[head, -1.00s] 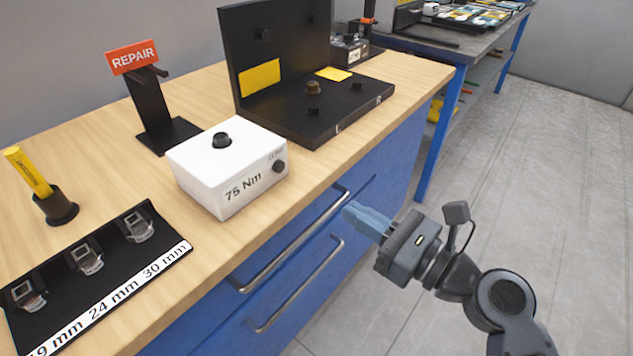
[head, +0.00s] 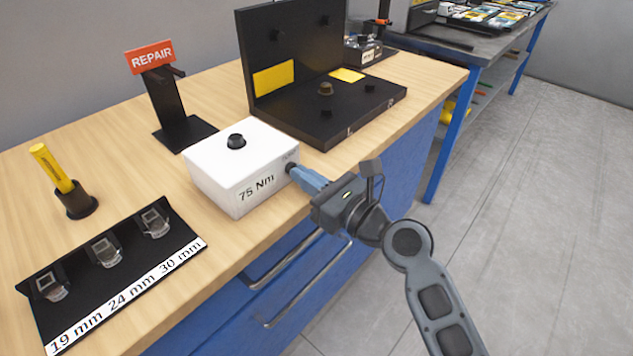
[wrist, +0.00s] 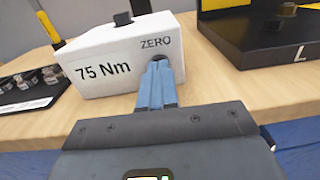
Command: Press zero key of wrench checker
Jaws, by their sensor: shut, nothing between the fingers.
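The wrench checker is a white box (head: 240,177) marked "75 Nm", with a black knob (head: 236,141) on top, standing near the bench's front edge. In the wrist view the box (wrist: 110,72) shows the word "ZERO" above a dark round key (wrist: 158,57) on its front face. My gripper (head: 294,170) is shut and empty, its blue fingers pointing at that key. In the wrist view the fingertips (wrist: 159,66) overlap the key's lower part. I cannot tell whether they touch it or how far it is pressed in.
A black rack (head: 110,270) labelled 19, 24 and 30 mm and a yellow-handled tool (head: 52,168) in a holder lie left. Drawer handles (head: 300,265) are below.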

